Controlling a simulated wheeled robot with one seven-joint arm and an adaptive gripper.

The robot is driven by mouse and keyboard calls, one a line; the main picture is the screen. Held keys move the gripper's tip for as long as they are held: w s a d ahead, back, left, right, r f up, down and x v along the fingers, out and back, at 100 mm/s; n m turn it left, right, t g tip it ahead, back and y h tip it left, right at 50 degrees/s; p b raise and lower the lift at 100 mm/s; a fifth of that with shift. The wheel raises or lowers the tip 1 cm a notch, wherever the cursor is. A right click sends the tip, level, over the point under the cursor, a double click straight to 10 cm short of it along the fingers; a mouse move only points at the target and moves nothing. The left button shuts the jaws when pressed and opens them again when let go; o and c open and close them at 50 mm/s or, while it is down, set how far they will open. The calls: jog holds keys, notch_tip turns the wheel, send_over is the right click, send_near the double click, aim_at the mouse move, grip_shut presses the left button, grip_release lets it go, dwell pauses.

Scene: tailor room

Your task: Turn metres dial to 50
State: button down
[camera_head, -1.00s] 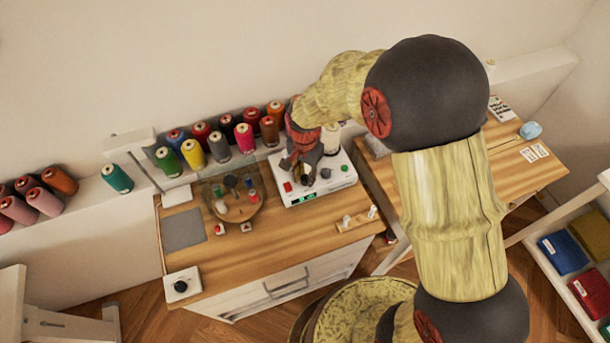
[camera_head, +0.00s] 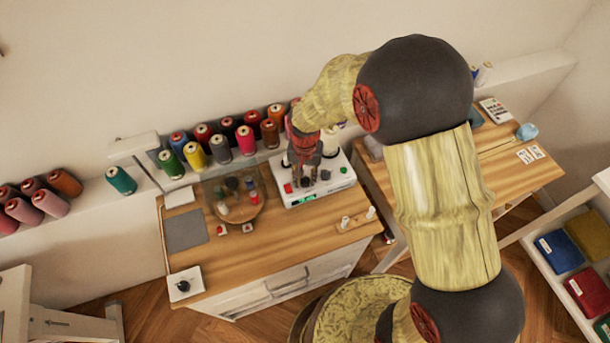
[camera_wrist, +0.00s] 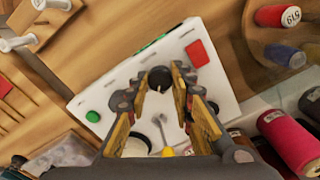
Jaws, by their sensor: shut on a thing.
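A white winding machine (camera_head: 335,187) with a red button, a green button and a small lit green display sits at the back right of the wooden table. Its black dial (camera_wrist: 160,76) shows in the wrist view with a pale mark on it; the scale around it is too small to read. My gripper (camera_head: 309,182) reaches down onto the machine from above. In the wrist view my gripper (camera_wrist: 160,88) has its two fingers on either side of the dial, shut on it. In the head view the gripper hides most of the dial.
A round wooden tray (camera_head: 240,209) with small spools stands left of the machine. Several thread cones (camera_head: 220,148) line the back shelf. A white box with a black knob (camera_head: 184,285) is at the front left. A peg holder (camera_head: 357,219) stands at the front right.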

aim_at(306, 180)
jog(key=n+p, duration=0.2)
jog(key=n, duration=0.4)
jog(key=n+p, duration=0.1)
jog(key=n, duration=0.5)
jog(key=shift+d+n, duration=0.1)
jog(key=shift+n, duration=0.2)
dwell(0.4)
jog(key=c, duration=1.5)
grip_release()
jog(key=shift+c, duration=0.2)
notch_tip(306, 180, up, 12)
